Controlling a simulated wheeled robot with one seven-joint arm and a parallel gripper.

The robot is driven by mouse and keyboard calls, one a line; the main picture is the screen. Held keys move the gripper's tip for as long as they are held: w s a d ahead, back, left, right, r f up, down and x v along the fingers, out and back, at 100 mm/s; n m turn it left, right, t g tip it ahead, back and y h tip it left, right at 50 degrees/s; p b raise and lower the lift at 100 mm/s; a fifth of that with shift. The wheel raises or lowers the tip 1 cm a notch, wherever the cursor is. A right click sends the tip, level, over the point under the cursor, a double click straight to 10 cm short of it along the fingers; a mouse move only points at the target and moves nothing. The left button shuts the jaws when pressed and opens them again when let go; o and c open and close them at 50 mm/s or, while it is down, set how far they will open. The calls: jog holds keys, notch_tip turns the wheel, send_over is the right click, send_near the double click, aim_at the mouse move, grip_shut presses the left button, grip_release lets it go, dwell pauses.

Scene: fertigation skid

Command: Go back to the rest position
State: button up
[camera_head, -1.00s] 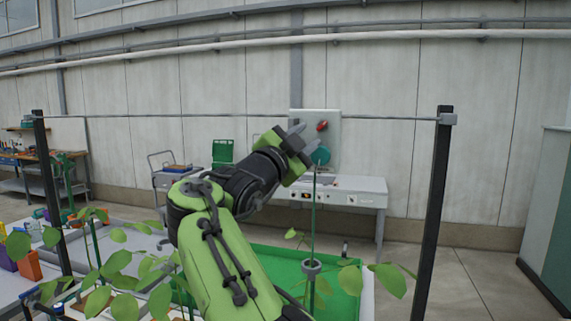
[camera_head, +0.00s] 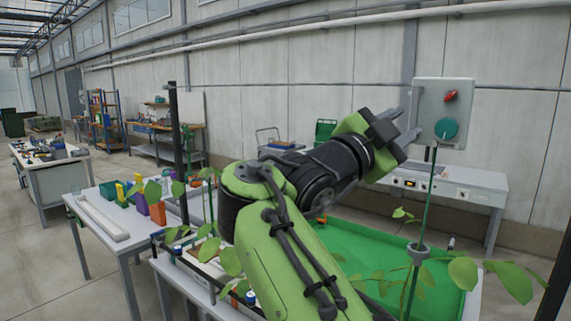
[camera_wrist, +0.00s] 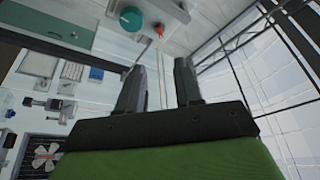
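My gripper (camera_head: 406,127) is raised above the green tray (camera_head: 385,248) in the head view, pointing up and to the right. Its two fingers stand apart with nothing between them; the wrist view (camera_wrist: 160,85) also shows the open gap. A grey panel (camera_head: 425,108) with a red knob (camera_head: 451,96) and a teal dial (camera_head: 446,129) is behind the fingertips. In the wrist view the teal dial (camera_wrist: 131,19) and red knob (camera_wrist: 160,32) lie beyond the fingers, apart from them.
A thin stake with a grey clip (camera_head: 418,252) and leaves (camera_head: 487,275) rises in front of the tray. A dark post (camera_head: 180,150) stands left. A white bench (camera_head: 455,190) is behind. Side tables (camera_head: 125,225) hold coloured boxes. Open floor (camera_head: 35,250) lies at left.

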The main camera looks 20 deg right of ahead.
jog(key=s+a+f+n+t+y, duration=0.1)
jog(key=a+f+n+t+y, duration=0.1)
jog(key=f+n+y, duration=0.55)
jog(key=s+a+f+n+t+y, duration=0.2)
jog(key=f+n+y, duration=0.4)
jog(key=f+n, duration=0.15)
jog(key=s+a+f+n+g+y, duration=0.3)
jog(key=s+a+f+n, duration=0.1)
jog(key=s+f, duration=0.5)
jog(key=s+a+f+n+g+y+p, duration=0.1)
jog(key=s+a+f+n+g+y, duration=0.2)
jog(key=s+a+f, duration=0.4)
notch_tip(320, 180, down, 6)
jog(key=shift+s+r+n, duration=0.2)
jog(key=shift+s+n, duration=0.5)
jog(key=shift+s, duration=0.4)
jog(key=shift+a, duration=0.1)
